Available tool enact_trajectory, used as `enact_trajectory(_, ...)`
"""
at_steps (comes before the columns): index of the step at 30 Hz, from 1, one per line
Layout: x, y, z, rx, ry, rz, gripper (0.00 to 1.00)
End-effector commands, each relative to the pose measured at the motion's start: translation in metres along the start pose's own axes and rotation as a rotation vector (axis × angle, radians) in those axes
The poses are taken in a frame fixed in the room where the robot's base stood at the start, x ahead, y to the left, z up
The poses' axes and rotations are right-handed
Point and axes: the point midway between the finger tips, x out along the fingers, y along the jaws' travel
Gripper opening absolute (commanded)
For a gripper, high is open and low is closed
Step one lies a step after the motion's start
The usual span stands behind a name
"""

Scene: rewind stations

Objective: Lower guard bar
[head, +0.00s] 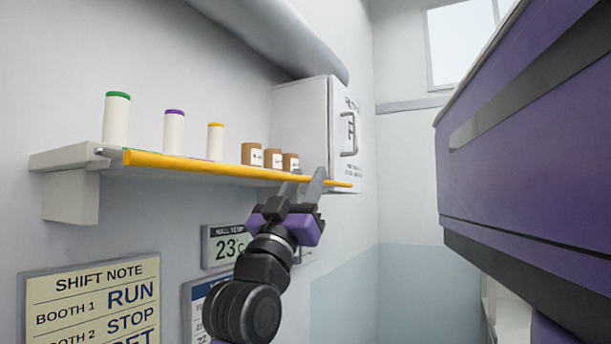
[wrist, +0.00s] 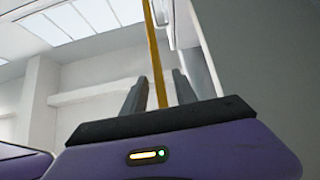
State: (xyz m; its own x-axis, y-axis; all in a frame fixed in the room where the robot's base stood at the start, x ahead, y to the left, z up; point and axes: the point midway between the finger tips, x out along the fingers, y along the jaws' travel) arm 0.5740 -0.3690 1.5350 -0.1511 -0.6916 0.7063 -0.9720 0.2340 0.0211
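The guard bar (head: 220,169) is a long yellow rod along the front of the wall shelf. It runs nearly level, from a pivot bracket at the shelf's left end to a free end at the right. My gripper (head: 304,184) is at the bar near its free end, reaching up from below. In the wrist view the bar (wrist: 153,60) passes between the two grey fingers of my gripper (wrist: 159,88), with a gap visible on both sides. The fingers are open; whether one touches the bar is hard to tell.
The shelf (head: 75,156) carries white spools with coloured caps (head: 174,134) and several small brown jars (head: 273,158). A white cabinet (head: 302,120) stands right behind the bar's free end. My purple body fills the right side. Signs (head: 95,300) hang below the shelf.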

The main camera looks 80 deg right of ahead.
Motion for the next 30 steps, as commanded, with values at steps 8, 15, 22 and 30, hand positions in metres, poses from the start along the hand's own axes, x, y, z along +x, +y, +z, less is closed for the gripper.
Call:
enact_trajectory(8,-0.0003,-0.0002,0.0001,0.0,0.0,0.0,0.21)
enact_trajectory(15,-0.0004,-0.0002,0.0,0.0,0.001,-0.001,0.0)
enact_trajectory(22,-0.0005,-0.0002,-0.0001,0.0,0.001,-0.001,0.0)
enact_trajectory(30,-0.0006,-0.0002,-0.0002,0.0,0.001,-0.001,0.0)
